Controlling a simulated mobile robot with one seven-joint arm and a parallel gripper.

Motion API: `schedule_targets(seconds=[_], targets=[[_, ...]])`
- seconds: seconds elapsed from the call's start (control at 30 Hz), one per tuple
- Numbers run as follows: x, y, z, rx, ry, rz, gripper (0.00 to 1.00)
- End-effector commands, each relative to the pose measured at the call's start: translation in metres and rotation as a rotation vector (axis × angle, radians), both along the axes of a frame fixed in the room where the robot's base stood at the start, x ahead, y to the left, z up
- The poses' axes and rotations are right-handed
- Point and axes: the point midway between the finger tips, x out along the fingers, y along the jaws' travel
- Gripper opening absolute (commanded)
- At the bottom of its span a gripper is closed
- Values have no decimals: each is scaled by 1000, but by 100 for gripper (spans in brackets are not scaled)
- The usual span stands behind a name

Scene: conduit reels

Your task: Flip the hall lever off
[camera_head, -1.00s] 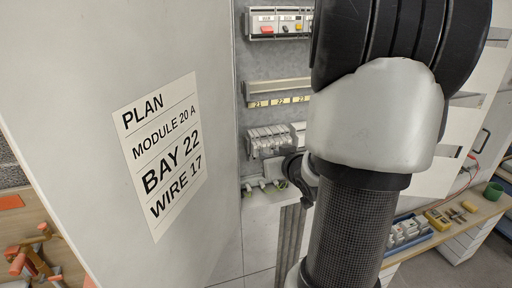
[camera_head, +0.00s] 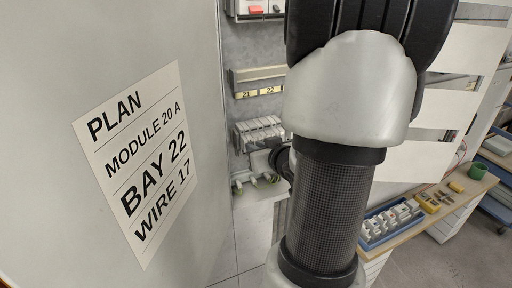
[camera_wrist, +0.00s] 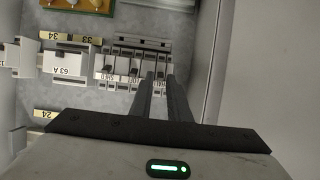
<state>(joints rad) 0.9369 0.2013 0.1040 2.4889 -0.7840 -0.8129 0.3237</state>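A row of white breaker modules (camera_wrist: 125,68) with small dark levers and printed labels shows upside down in the wrist view. The labels are small and partly covered, so I cannot surely pick out the hall lever. My gripper (camera_wrist: 160,76) is at the right part of this row, with two dark fingers slightly apart and a narrow gap between them. The fingers cover the modules behind them, and I cannot tell whether they touch a lever. In the head view the breaker row (camera_head: 258,131) is left of my arm, which hides the fingertips.
A grey cabinet panel with a plan sheet (camera_head: 137,160) fills the left of the head view. A wider 63 A module (camera_wrist: 68,62) sits left of the row in the wrist view. A pale wall (camera_wrist: 232,60) stands close right. A bench with a blue tray (camera_head: 390,222) is at right.

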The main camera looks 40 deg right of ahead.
Motion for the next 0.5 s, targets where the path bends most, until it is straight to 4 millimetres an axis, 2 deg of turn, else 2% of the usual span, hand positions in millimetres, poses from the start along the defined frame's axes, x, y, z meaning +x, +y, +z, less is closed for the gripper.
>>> schedule_targets(seconds=[0.03,0.1,0.5], targets=[[0,0,0,0,0,0,7],[0,0,0,0,0,0,0],[-1,1,-9,-11,-46,1,0]])
